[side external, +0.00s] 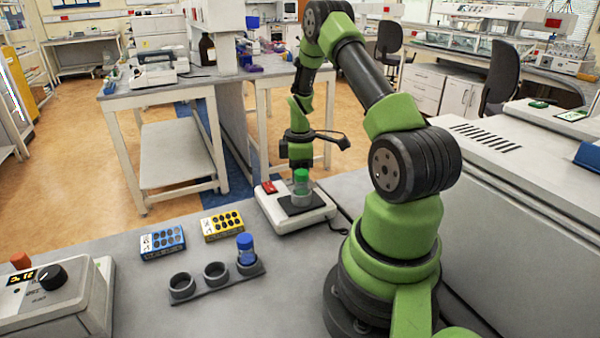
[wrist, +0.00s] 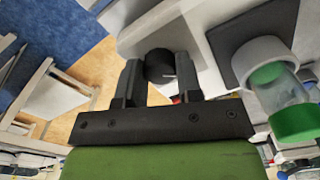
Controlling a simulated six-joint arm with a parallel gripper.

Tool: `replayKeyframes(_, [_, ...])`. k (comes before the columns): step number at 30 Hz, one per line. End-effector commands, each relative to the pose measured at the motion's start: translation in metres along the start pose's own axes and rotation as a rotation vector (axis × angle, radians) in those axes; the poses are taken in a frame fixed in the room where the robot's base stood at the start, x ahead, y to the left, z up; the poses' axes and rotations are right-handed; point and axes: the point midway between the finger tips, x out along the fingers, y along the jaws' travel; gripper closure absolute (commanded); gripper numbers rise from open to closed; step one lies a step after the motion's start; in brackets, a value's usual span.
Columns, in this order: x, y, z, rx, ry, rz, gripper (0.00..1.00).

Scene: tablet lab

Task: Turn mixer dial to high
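A green-capped vial (side external: 301,184) stands on the mixer pad, close to my gripper; it also shows in the wrist view (wrist: 290,110). A rack (side external: 215,272) with a blue-capped vial (side external: 246,249), blue and yellow boxes (side external: 222,226), and another device with a black dial (side external: 53,277) stand on the bench.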

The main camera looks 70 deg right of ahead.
Motion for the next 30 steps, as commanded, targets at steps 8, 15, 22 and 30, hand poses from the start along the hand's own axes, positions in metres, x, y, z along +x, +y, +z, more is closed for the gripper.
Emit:
replayKeyframes(8, [-0.0003,0.0002,0.0,0.024,0.0,0.001,0.91])
replayKeyframes(15, [-0.0002,0.0002,-0.0003,0.138,0.001,0.001,0.91])
replayKeyframes(22, [-0.0002,0.0002,-0.0004,0.334,0.001,0.001,0.91])
replayKeyframes(30, [-0.0001,0.0003,-0.0006,0.591,0.002,0.001,0.91])
